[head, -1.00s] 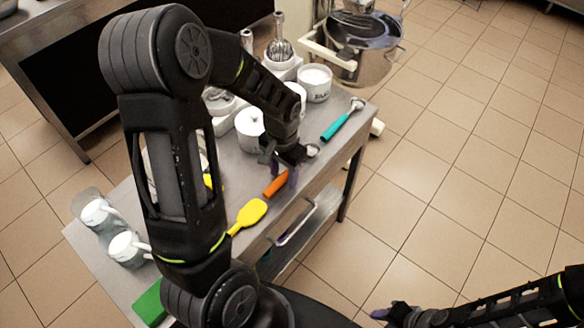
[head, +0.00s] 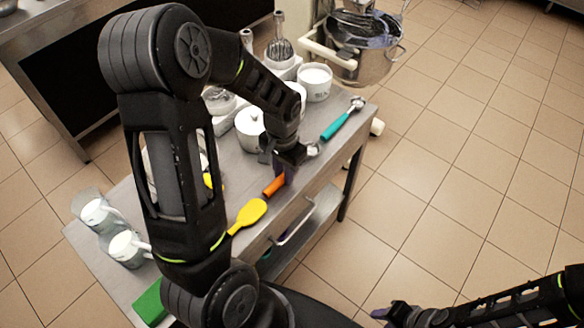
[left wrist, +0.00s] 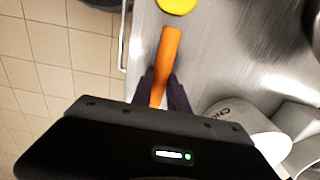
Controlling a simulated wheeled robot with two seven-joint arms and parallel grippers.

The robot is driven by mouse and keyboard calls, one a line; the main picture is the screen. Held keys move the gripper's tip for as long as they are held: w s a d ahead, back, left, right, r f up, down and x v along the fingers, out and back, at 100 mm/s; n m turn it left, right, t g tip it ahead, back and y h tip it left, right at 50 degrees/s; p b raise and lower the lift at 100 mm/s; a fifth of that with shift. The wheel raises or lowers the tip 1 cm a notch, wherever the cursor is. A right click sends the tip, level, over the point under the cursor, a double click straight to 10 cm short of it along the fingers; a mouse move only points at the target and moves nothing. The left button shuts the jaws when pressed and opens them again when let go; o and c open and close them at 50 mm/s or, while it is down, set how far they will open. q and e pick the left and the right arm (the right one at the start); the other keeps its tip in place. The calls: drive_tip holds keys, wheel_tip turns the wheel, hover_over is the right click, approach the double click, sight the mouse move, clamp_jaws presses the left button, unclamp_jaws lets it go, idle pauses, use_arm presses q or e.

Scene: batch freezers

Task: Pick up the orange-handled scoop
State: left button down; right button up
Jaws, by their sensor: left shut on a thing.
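The orange-handled scoop (head: 274,186) lies on the steel table near its right edge. Its orange handle (left wrist: 168,58) shows in the left wrist view, running up from between my fingers. My left gripper (head: 288,172) points down over the scoop. In the left wrist view my left gripper (left wrist: 162,95) has its dark fingers on either side of the handle, shut on it. The scoop's metal end is partly hidden by the gripper. My right gripper (head: 385,314) is at the bottom right over the floor, far from the table; its jaws are too unclear to read.
A yellow spatula (head: 249,214) lies near the scoop, and a teal-handled scoop (head: 337,126) lies farther back. White containers (head: 314,82) stand along the table. Clear pitchers (head: 122,248) and a green block (head: 151,303) are at the near left. Tiled floor is open on the right.

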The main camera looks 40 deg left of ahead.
idle(0.5)
use_arm(q)
wheel_tip(320, 180, up, 10)
drive_tip(key=shift+b, duration=0.4)
drive_tip(key=shift+f, duration=0.1)
idle(0.5)
